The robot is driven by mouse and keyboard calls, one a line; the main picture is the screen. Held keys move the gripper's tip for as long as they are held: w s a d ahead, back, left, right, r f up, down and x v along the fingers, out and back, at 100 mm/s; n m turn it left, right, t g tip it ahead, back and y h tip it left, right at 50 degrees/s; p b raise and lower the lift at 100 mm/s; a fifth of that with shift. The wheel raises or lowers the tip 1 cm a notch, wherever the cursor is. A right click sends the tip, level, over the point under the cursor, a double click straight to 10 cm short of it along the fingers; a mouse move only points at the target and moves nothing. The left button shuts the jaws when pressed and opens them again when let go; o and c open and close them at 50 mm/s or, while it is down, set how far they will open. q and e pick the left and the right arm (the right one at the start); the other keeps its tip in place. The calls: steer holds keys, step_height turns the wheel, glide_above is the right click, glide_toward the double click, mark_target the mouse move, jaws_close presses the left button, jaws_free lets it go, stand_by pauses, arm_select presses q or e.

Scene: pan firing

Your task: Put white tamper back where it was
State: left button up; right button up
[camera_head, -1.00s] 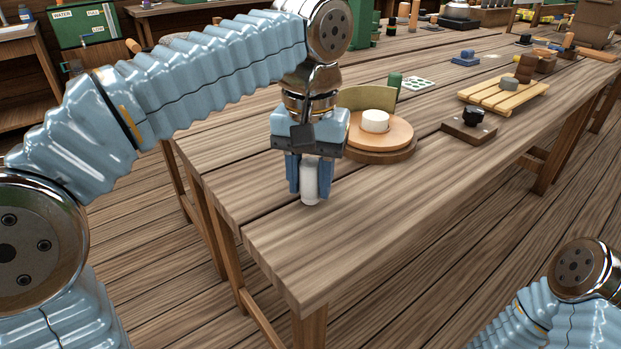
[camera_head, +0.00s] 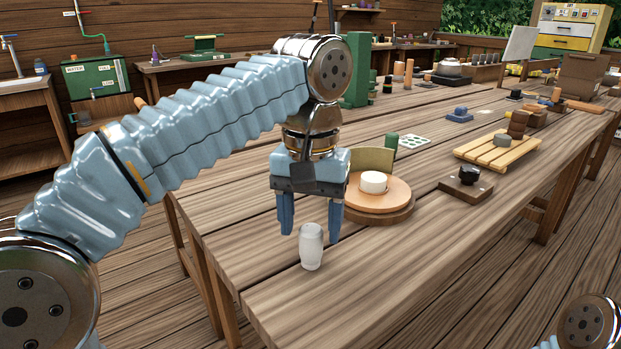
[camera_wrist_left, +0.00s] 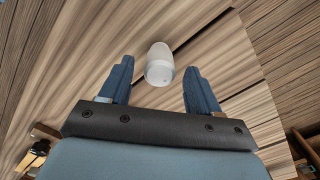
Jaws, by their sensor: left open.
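The white tamper (camera_head: 312,248) stands upright on the wooden table near its front left edge. It also shows in the left wrist view (camera_wrist_left: 160,66), beyond and between the two fingers. My left gripper (camera_head: 311,233) is open and empty above and just behind the tamper, with its fingers pointing down. In the left wrist view the open fingers (camera_wrist_left: 158,85) are apart and clear of the tamper. My right gripper is not in view; only a joint of my right arm shows at the lower right.
A round wooden turntable (camera_head: 398,196) with a white piece (camera_head: 373,182) stands just right of my left gripper. A small dark block (camera_head: 466,186) and a slatted wooden rack (camera_head: 475,152) lie farther right. The table's front left corner is clear around the tamper.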

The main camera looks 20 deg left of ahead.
mark_target(310, 229)
arm_select(q)
step_height(310, 229, up, 8)
steer(key=shift+r+p, duration=0.1)
steer(key=shift+p, duration=1.1)
